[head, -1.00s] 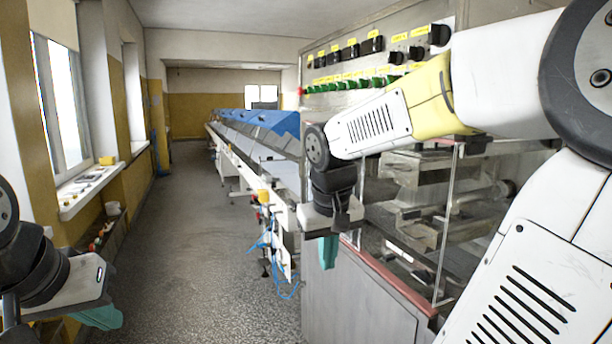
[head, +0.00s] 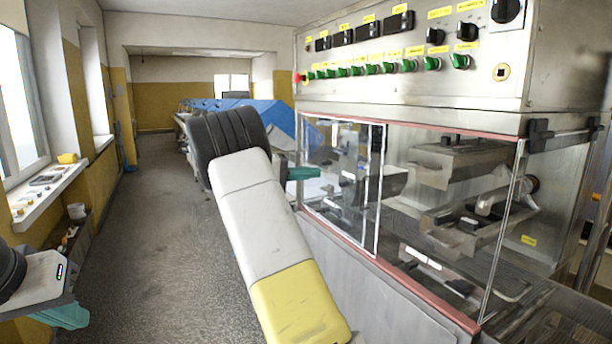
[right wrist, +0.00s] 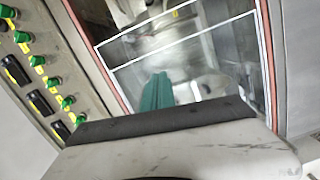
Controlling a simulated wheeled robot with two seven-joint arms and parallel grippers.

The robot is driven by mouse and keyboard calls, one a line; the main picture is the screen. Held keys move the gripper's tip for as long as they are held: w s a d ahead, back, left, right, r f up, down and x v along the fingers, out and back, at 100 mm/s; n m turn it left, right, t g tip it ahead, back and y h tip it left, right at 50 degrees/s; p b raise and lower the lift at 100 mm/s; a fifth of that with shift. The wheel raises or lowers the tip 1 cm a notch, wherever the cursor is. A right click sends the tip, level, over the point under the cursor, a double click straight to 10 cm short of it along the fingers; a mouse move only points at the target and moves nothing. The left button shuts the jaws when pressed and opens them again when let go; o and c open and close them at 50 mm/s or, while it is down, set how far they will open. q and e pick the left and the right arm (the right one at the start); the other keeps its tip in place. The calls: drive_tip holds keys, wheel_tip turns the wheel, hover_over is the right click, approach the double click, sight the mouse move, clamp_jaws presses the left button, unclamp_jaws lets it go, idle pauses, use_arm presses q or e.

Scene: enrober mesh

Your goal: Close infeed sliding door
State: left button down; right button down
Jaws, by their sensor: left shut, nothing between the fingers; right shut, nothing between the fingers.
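The enrober's clear sliding panel (head: 345,182) has thin white edges and sits in the left part of the machine's glazed front, above a red sill. Two upright white edges stand close together near its right side. I cannot tell how far it is slid. My right gripper (head: 302,173), with teal fingers, is shut and empty at the panel's left end; my own forearm hides part of it. In the right wrist view its teal fingers (right wrist: 156,92) point towards white-edged clear panels (right wrist: 180,45); contact is unclear. My left gripper (head: 68,316) is shut and empty at the lower left, far from the machine.
A control panel (head: 410,62) with green knobs and black switches overhangs the glazing. Metal machine parts (head: 450,190) show behind the clear panes. A blue-covered conveyor line (head: 240,108) runs behind. The aisle floor (head: 150,230) is open; a window sill (head: 60,188) borders it on the left.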

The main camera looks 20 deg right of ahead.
drive_tip(key=s+d+f, duration=0.1)
drive_tip(key=s+d, duration=0.3)
drive_tip(key=d, duration=0.6)
drive_tip(key=shift+s+d, duration=0.2)
drive_tip(key=shift+s, duration=0.15)
